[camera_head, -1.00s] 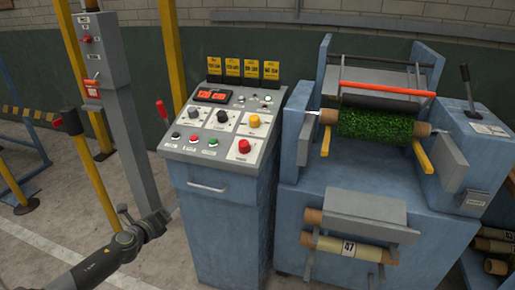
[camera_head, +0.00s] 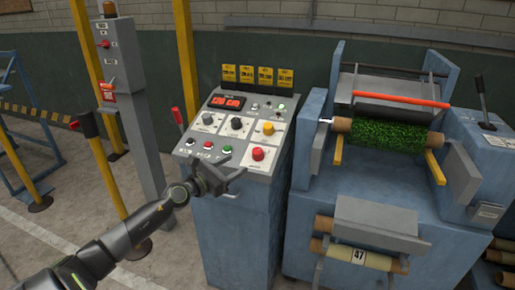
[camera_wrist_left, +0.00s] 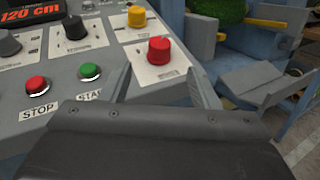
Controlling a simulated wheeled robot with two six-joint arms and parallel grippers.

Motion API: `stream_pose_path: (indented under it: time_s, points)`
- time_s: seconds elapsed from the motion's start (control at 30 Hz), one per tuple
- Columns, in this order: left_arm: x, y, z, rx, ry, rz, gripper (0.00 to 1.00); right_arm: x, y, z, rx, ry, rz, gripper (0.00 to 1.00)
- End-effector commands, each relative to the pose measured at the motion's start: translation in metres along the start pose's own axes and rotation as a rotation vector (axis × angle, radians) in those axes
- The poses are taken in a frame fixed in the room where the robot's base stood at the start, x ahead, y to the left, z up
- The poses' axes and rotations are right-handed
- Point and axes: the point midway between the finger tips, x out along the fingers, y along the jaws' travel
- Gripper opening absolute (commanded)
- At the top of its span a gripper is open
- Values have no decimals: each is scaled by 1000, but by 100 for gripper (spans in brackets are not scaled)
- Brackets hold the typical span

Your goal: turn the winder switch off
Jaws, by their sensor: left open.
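A sloped grey control panel (camera_head: 222,162) sits on a blue cabinet and carries several knobs and buttons. The label naming the winder switch is not readable. A red knob (camera_head: 258,154) sits at the panel's lower right, also in the left wrist view (camera_wrist_left: 159,50). A yellow knob (camera_head: 268,128), a black knob (camera_head: 237,123) and a dark grey knob (camera_head: 207,118) are above it. A red STOP button (camera_wrist_left: 36,84) and a green button (camera_wrist_left: 90,72) are at the lower left. My left gripper (camera_head: 236,172) is open and empty, near the panel's front edge, below the red knob.
A red digital display (camera_head: 228,102) reads 120 cm in the wrist view. A winding machine with a green turf roll (camera_head: 388,134) stands right of the panel. A grey post box (camera_head: 119,60) and yellow posts stand left. A red-handled lever (camera_head: 177,115) is beside the panel.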

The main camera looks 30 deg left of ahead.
Motion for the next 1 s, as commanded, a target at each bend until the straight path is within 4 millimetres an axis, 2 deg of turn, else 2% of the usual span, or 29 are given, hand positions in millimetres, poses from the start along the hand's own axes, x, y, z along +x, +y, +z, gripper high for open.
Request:
stream_pose_path:
  time_s: [0.1,0.5,0.7,1.0]
  points:
    - [22,0,2,-3,-4,2,55,-3,0,-1,0,1,0,36]
    - [89,0,0,-2,-2,1,55,0,0,0,0,1,0,36]
    - [107,0,-1,-1,-1,0,55,2,0,0,0,1,1,36]
    - [112,0,-1,-1,1,0,55,2,1,0,-1,1,1,36]
